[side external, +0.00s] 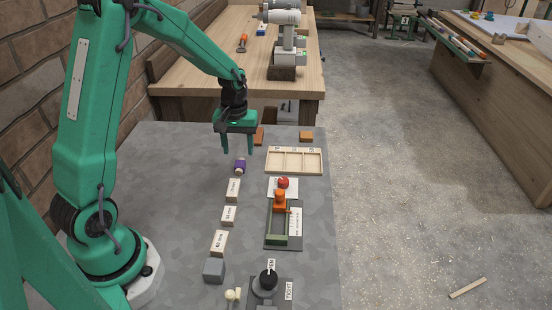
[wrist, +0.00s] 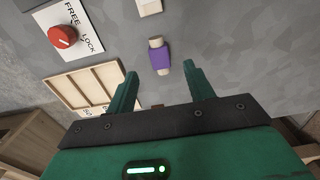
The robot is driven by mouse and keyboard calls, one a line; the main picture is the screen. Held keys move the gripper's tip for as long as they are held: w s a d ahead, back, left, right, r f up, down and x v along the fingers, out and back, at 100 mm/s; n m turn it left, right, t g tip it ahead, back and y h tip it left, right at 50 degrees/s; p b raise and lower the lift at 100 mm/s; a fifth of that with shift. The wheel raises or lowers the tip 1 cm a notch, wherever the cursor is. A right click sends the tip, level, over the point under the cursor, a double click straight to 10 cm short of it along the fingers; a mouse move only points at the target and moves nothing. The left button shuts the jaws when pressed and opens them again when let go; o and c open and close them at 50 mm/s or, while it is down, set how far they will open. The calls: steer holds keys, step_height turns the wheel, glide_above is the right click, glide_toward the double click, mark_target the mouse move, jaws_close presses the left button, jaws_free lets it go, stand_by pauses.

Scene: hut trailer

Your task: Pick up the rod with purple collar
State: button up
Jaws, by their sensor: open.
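The rod with purple collar (side external: 240,165) lies on the grey table, below and a little in front of my gripper in the side view. In the wrist view the rod (wrist: 160,57) shows a wide purple band with pale tan ends, lying between and just beyond my fingertips. My gripper (side external: 238,150) points down above the table. Its two green fingers are spread apart and empty, as the wrist view (wrist: 159,70) also shows. The fingers appear apart from the rod; the exact height gap is hard to tell.
A wooden compartment tray (side external: 268,162) lies right of the rod. Labelled wooden blocks (side external: 233,190) run in a line toward the front. A red knob (side external: 283,183) and a green fixture (side external: 277,240) stand to the right. Small orange blocks (side external: 306,136) lie behind.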

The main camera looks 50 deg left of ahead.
mark_target(240, 164)
steer(key=shift+f, duration=2.6)
steer(key=c, duration=1)
steer(key=shift+r, duration=0.15)
steer(key=shift+c, duration=0.2)
steer(key=shift+r, duration=0.5)
step_height(240, 164, up, 3)
steer(key=shift+d+r, duration=0.1)
steer(key=shift+d, duration=0.05)
steer(key=s+d+r, duration=0.2)
steer(key=d+r, duration=0.4)
steer(key=d, duration=0.5)
steer(key=shift+s+r, duration=0.3)
steer(key=shift+s, duration=0.1)
